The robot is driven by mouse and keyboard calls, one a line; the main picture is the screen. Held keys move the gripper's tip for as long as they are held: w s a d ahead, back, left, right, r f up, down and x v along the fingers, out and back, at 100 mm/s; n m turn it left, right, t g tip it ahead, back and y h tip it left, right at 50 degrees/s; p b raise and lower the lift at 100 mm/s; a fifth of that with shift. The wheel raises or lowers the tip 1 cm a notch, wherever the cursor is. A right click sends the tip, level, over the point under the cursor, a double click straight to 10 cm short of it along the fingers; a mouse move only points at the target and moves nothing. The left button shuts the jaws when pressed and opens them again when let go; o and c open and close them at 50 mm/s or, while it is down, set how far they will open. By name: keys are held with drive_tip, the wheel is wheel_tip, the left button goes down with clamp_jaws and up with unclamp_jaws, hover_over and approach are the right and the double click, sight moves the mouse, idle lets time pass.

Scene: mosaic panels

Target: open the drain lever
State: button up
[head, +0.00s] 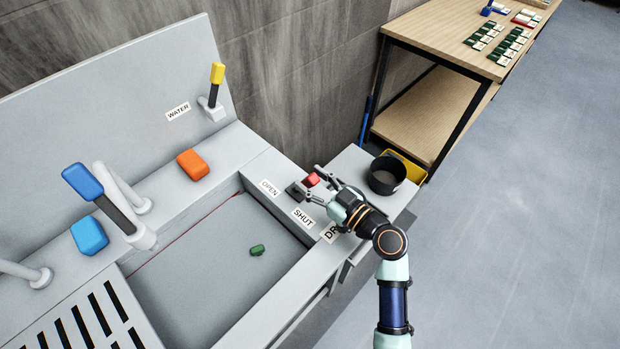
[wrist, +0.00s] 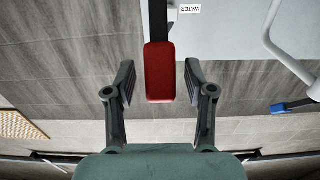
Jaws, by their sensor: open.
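The drain lever has a red handle (head: 311,180) and stands on the sink's right rim, beside the labels OPEN (head: 269,187) and SHUT (head: 303,218). A third label, beginning DR (head: 331,233), is partly covered by my gripper. In the wrist view the red handle (wrist: 160,72) sits between my two fingers, with a gap on each side, on a dark stem. My gripper (head: 318,184) is open around the handle and does not appear to touch it. The lever's base is partly hidden by my gripper in the head view.
A yellow-handled lever (head: 217,75) stands by the WATER label (head: 178,111). A blue-handled lever (head: 84,182), an orange block (head: 192,164) and a blue block (head: 89,235) are at left. A green piece (head: 257,250) lies in the basin. A black pot (head: 386,175) stands right of my gripper.

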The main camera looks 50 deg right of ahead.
drive_tip(key=shift+w, duration=0.4)
clamp_jaws()
